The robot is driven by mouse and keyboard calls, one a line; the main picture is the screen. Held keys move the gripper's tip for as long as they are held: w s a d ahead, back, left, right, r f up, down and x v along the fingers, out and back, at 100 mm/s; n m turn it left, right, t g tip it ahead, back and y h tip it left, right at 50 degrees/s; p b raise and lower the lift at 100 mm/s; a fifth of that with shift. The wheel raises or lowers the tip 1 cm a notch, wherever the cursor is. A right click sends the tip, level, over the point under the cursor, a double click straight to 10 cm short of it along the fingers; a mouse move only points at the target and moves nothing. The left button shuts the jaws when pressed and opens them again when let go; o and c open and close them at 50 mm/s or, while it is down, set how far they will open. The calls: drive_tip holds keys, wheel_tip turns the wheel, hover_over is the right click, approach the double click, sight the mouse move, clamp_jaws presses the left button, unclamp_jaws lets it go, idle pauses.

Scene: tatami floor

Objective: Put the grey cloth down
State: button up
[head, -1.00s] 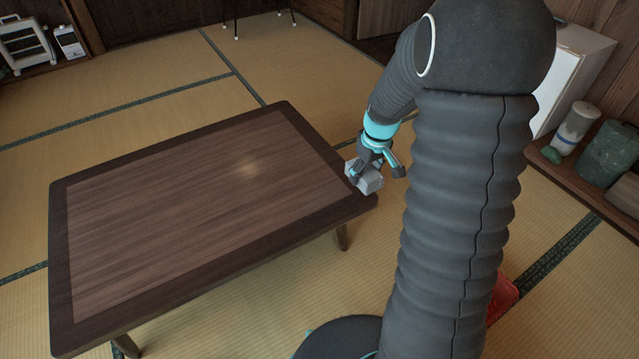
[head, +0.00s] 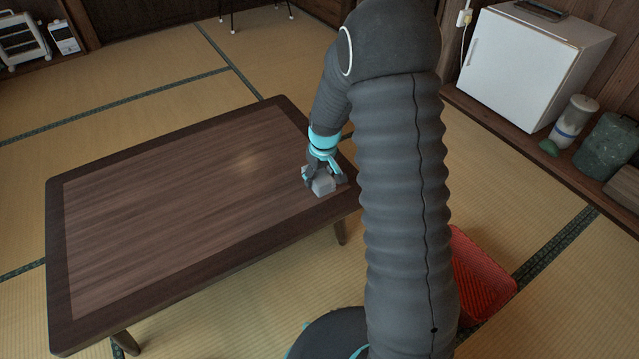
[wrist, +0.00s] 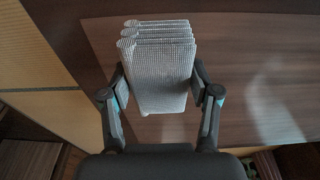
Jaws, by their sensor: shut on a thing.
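The grey cloth (head: 322,186) is a folded, block-like bundle at the right end of the low wooden table (head: 110,187). In the wrist view the cloth (wrist: 158,75) shows its stacked folds and woven texture between the two fingers. My gripper (head: 323,178) is shut on it, and the wrist view shows the fingers (wrist: 160,95) against its left and right sides. The cloth is over the tabletop near the right edge. I cannot tell whether its underside touches the wood.
The tabletop is bare to the left of the cloth. A red basket (head: 482,278) sits on the tatami at the right, partly behind my arm. A white fridge (head: 530,65), a canister (head: 574,122) and a green container (head: 606,145) stand along the right wall.

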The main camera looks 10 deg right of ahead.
drive_tip(key=shift+f, duration=1.55)
drive_tip(key=shift+f, duration=0.2)
drive_tip(key=o, duration=1)
